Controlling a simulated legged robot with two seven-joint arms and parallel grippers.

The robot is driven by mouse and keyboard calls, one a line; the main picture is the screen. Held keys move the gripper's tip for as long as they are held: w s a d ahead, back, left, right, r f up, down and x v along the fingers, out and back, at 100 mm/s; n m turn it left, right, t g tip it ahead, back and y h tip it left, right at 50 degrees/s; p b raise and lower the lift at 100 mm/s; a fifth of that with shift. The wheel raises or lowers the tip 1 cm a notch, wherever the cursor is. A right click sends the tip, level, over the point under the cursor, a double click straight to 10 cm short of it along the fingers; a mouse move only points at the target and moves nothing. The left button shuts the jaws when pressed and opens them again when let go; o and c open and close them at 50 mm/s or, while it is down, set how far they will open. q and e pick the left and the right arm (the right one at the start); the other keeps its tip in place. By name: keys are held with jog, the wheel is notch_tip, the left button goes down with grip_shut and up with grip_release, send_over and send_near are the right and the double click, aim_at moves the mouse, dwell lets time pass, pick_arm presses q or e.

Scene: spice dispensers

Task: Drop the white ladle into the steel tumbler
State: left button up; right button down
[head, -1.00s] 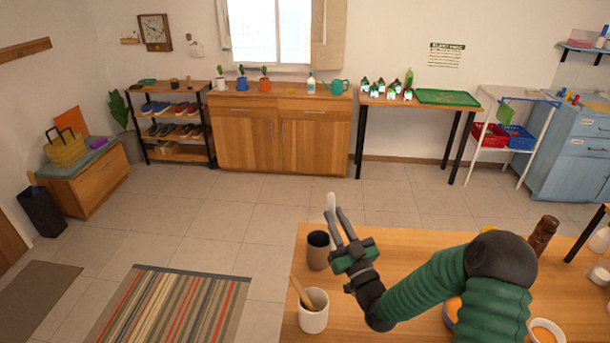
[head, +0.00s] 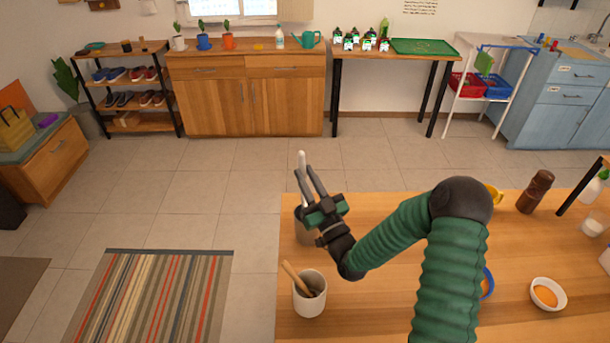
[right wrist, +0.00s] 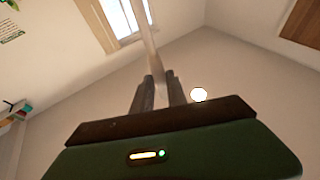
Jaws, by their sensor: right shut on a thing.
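My right gripper (head: 307,177) points up and away over the table's left end. It is shut on the white ladle (head: 302,162), whose pale tip sticks up beyond the fingers. In the right wrist view the ladle (right wrist: 146,32) rises from between the fingertips (right wrist: 158,88). The steel tumbler (head: 303,236), a dark grey cup, stands on the table behind the gripper, which hides much of it, including most of its opening. The ladle is outside the tumbler, above it in the picture. My left gripper is not in view.
A white cup (head: 309,299) with a wooden utensil (head: 294,275) stands nearer on the wooden table (head: 390,285). A bowl of orange powder (head: 547,294) and a brown mill (head: 535,191) are at the right. The table's left edge is close to both cups.

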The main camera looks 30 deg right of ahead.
aim_at(303, 199)
jog(key=f+b, duration=0.6)
jog(key=f, duration=0.1)
jog(key=f+b, duration=0.3)
jog(key=f, duration=0.1)
jog(key=shift+s, duration=0.25)
